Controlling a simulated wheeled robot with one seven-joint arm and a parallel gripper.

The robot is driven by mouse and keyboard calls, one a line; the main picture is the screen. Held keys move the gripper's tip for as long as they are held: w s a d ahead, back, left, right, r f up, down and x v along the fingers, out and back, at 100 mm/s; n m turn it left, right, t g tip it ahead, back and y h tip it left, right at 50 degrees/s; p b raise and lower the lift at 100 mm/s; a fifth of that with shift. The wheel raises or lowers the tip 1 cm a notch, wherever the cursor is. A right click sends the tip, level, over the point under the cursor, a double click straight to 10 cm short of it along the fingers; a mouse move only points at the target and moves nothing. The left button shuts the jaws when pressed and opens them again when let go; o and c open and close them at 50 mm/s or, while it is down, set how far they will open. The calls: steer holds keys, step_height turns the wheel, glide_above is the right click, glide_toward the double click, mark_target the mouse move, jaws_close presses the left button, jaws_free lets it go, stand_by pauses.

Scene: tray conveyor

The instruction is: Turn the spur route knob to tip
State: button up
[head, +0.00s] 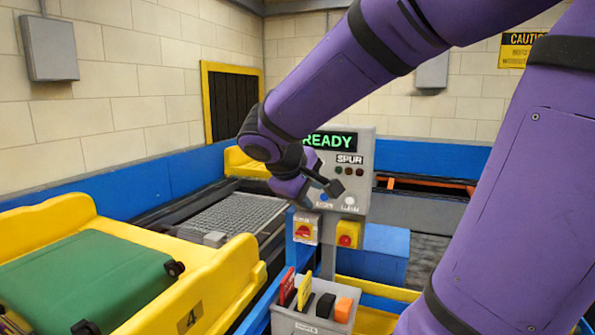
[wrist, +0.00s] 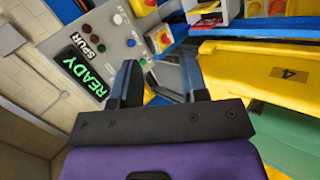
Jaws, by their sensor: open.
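The grey control panel (head: 366,150) carries a lit green READY display (head: 330,141) and a SPUR label. In the wrist view the panel (wrist: 112,45) appears rotated, beyond the fingers. The left one also shows in the wrist view (wrist: 161,39). I cannot read which is the spur route knob, nor its setting. My gripper (head: 322,180) is open and empty in front of the panel's lower part, covering some of it. Its fingers (wrist: 158,72) appear apart from the knobs.
A blue button (head: 323,197) and a white button (head: 350,202) are low on the panel. A grey bin (head: 300,325) with coloured cards stands below. A yellow tray (head: 218,279) with a green suitcase (head: 90,280) is at left, beside the conveyor (head: 233,219).

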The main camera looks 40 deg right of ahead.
steer(key=w+d+f+n+t+h, duration=0.3)
steer(key=w+d+n+h, duration=0.15)
steer(key=w+d, duration=0.5)
steer(key=w+d+f+n+t+h, duration=0.2)
steer(key=w+d+n+t+h, duration=0.25)
steer(key=w, duration=0.85)
steer(key=w+d+g, duration=0.2)
steer(key=w+d, duration=0.1)
steer(key=d, duration=0.8)
steer(key=shift+w+d+f+y, duration=0.2)
steer(key=shift+w+d+y, duration=0.1)
steer(key=shift+w+d, duration=0.1)
steer(key=shift+a, duration=0.1)
jaws_close()
